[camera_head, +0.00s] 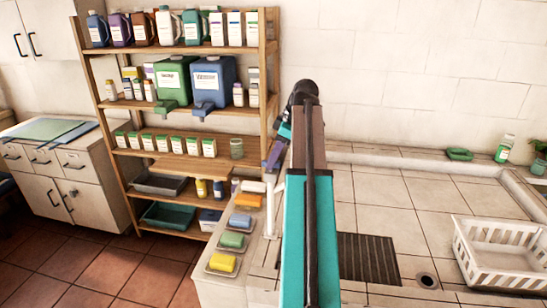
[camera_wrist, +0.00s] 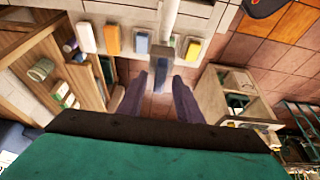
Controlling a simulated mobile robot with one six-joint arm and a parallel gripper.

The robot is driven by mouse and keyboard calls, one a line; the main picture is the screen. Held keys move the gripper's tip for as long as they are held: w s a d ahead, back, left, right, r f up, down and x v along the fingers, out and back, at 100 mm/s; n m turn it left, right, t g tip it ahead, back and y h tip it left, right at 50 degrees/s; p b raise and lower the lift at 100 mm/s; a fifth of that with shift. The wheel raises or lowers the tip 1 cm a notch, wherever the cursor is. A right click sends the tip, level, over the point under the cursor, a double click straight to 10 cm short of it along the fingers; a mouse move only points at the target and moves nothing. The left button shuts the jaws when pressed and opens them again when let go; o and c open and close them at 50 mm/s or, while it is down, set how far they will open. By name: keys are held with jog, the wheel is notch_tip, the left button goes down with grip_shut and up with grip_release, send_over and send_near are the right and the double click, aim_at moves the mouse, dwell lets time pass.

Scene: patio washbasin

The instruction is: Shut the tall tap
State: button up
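The tall tap shows in the wrist view as a pale upright pipe (camera_wrist: 170,15) with a grey-blue block, perhaps its handle (camera_wrist: 161,57), at its near end. In the head view its white post (camera_head: 270,210) rises at the counter's left edge, its top partly hidden by my arm. My gripper (camera_wrist: 159,80) is open, with its two purple fingers on either side of the grey-blue block. I cannot tell whether they touch it. In the head view my gripper (camera_head: 274,154) is small, above the post and partly behind my arm. I cannot tell whether the tap is open.
A row of coloured bars on dishes, including a yellow one (camera_head: 222,262), lines the counter's left edge. A wooden shelf (camera_head: 180,145) with bottles stands behind left. A white basket (camera_head: 495,255) and a drain grate (camera_head: 368,258) are on the right. Tiled floor is free in front left.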

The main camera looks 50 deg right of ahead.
grip_shut()
jog(key=shift+a+m, duration=0.1)
jog(key=shift+m, duration=0.3)
jog(key=m, duration=0.1)
jog(key=m+h, duration=0.1)
jog(key=m, duration=0.2)
jog(key=shift+a+t+h, duration=0.25)
jog(key=shift+t+h, duration=0.15)
jog(key=m+h, duration=0.1)
jog(key=m, duration=0.3)
jog(key=shift+m+h+p, duration=0.3)
jog(key=shift+h+p, duration=0.1)
jog(key=m, duration=0.2)
jog(key=m+g+h+p, duration=0.1)
jog(key=m, duration=0.1)
jog(key=shift+a+m+h, duration=0.15)
jog(key=shift+m+h, duration=0.15)
jog(key=shift+m, duration=0.1)
jog(key=shift+w+m+g+h, duration=0.1)
jog(key=shift+m+g+h, duration=0.2)
jog(key=shift+m, duration=0.65)
jog(key=shift+w+m+g+h, duration=0.1)
jog(key=shift+m+g+h, duration=0.2)
jog(key=shift+m, duration=0.65)
